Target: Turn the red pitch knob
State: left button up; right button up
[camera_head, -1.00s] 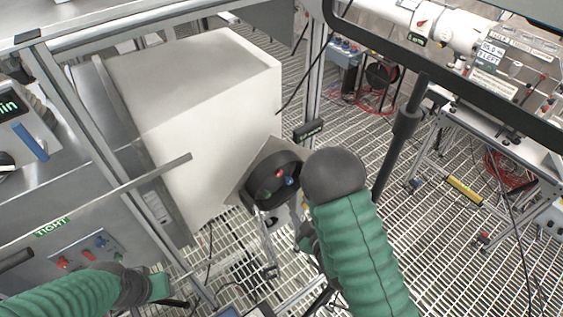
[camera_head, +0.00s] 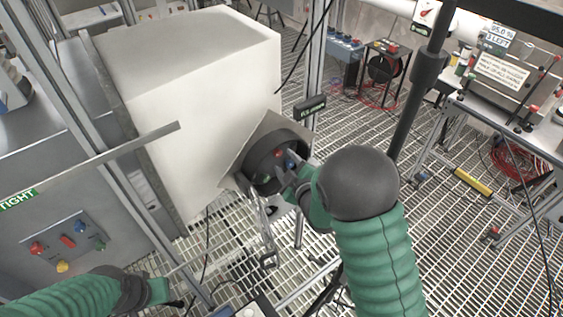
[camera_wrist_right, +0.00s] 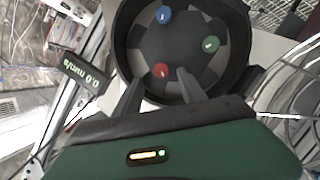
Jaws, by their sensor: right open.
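The red knob (camera_head: 278,154) sits inside a dark round housing (camera_head: 250,160), near a blue knob (camera_head: 290,164) and a green knob (camera_head: 266,178). In the right wrist view the red knob (camera_wrist_right: 161,71) is the closest of the three to my right gripper (camera_wrist_right: 160,84). Its two fingers are open, with tips on either side of the red knob's near side; contact cannot be told. In the head view my right gripper (camera_head: 288,178) is at the housing's right side. My left gripper (camera_head: 172,296) is low at the left, its fingers too unclear to read.
A big white box (camera_head: 205,95) stands behind and left of the housing. A panel (camera_head: 50,255) with several coloured knobs is at the left. A small dark display (camera_head: 310,108) sits above the housing. A dark pole (camera_head: 408,110) rises at the right. Grating floor lies open between.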

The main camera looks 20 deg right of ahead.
aim_at(278, 154)
jog(key=x, duration=0.3)
jog(key=shift+w+a+f, duration=0.1)
jog(key=shift+w+f, duration=0.05)
jog(key=shift+w, duration=0.1)
jog(key=shift+w+a, duration=0.2)
jog(key=shift+w, duration=0.2)
jog(key=shift+d, duration=0.1)
grip_shut()
